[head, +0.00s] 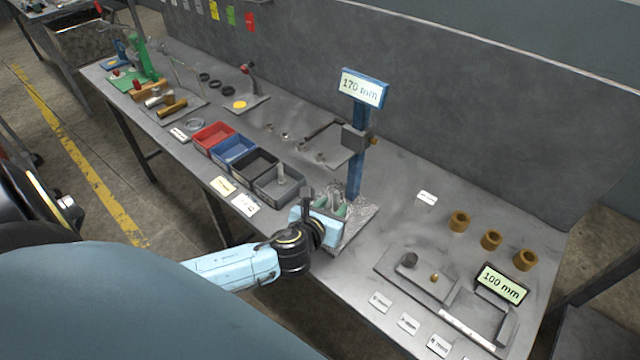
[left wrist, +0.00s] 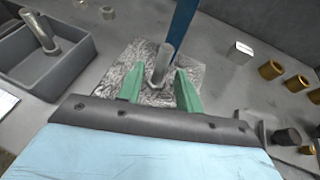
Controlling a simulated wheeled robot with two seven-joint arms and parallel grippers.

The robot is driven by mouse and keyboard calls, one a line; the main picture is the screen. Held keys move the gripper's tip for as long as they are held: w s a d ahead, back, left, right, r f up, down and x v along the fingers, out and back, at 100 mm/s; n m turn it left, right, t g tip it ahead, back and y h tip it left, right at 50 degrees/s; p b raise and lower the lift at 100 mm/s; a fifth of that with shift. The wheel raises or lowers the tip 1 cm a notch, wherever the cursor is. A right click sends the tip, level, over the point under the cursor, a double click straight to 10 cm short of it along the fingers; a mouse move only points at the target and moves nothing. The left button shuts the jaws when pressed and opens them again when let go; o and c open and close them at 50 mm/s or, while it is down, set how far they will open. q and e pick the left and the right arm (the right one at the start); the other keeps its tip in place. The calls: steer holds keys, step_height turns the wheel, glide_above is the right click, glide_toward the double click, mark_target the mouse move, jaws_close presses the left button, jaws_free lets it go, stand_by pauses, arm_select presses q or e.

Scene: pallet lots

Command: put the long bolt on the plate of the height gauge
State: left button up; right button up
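The height gauge has a blue column (head: 355,178), a "170 mm" sign (head: 363,88) and a silvery plate (head: 364,222); the plate also shows in the left wrist view (left wrist: 118,68). A long grey bolt (left wrist: 162,62) stands upright on the plate with its hex head down. My left gripper (head: 332,207) is over the plate; its green fingers (left wrist: 160,88) are open on either side of the bolt, with gaps between. Another bolt (left wrist: 40,30) stands tilted in the grey bin; it also shows in the head view (head: 281,173). My right gripper is out of view.
Red (head: 213,136), blue (head: 233,150), black (head: 255,163) and grey bins (head: 279,189) stand left of the gauge. Several brown bushings (head: 491,240) and a "100 mm" gauge (head: 501,284) lie to the right. A grey wall (head: 450,100) runs behind the bench.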

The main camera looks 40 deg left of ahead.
arm_select(q)
steer(key=p+v, duration=0.1)
steer(key=v, duration=0.7)
steer(key=shift+s+r, duration=0.2)
steer(key=shift+s, duration=0.15)
